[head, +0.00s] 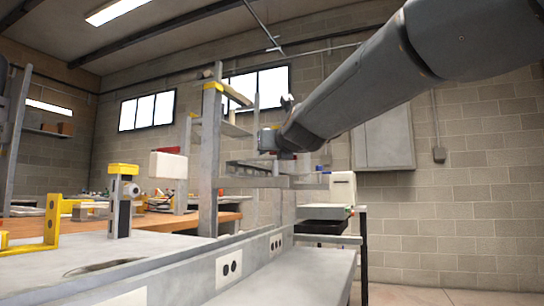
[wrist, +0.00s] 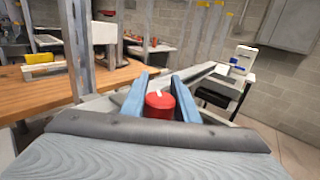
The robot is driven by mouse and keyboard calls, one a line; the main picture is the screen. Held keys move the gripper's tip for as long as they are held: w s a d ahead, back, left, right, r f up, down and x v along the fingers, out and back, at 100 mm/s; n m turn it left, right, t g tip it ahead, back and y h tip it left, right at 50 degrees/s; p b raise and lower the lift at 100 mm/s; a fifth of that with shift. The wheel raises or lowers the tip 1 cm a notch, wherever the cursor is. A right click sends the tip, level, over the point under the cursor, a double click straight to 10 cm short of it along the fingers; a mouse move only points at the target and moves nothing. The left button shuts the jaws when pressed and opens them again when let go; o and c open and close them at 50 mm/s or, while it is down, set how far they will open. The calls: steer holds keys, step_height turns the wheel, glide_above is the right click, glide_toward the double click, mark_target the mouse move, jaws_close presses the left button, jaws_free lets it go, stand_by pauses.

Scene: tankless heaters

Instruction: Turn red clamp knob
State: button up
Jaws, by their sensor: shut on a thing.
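The red clamp knob (wrist: 158,104) shows in the wrist view as a short red cylinder with a small white mark on its top. My gripper (wrist: 160,90) has its two blue fingers on either side of the knob and is shut on it. The lower part of the knob is hidden behind the grey edge of my gripper. In the head view my arm reaches in from the upper right. The knob cannot be made out there, and the fingers are too small or hidden to tell.
A grey upright post (head: 209,160) stands beside the bench. A yellow-topped fixture (head: 123,190) and a yellow bracket (head: 51,225) stand on the grey worktop (head: 165,245) at left. A wooden bench (wrist: 50,102) lies left in the wrist view. A white box (wrist: 243,57) stands at right.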

steer(key=shift+r, duration=0.1)
steer(key=o, duration=1.1)
steer(key=shift+c, duration=0.2)
steer(key=v, duration=0.7)
steer(key=shift+s+d, duration=0.15)
steer(key=shift+s, duration=0.2)
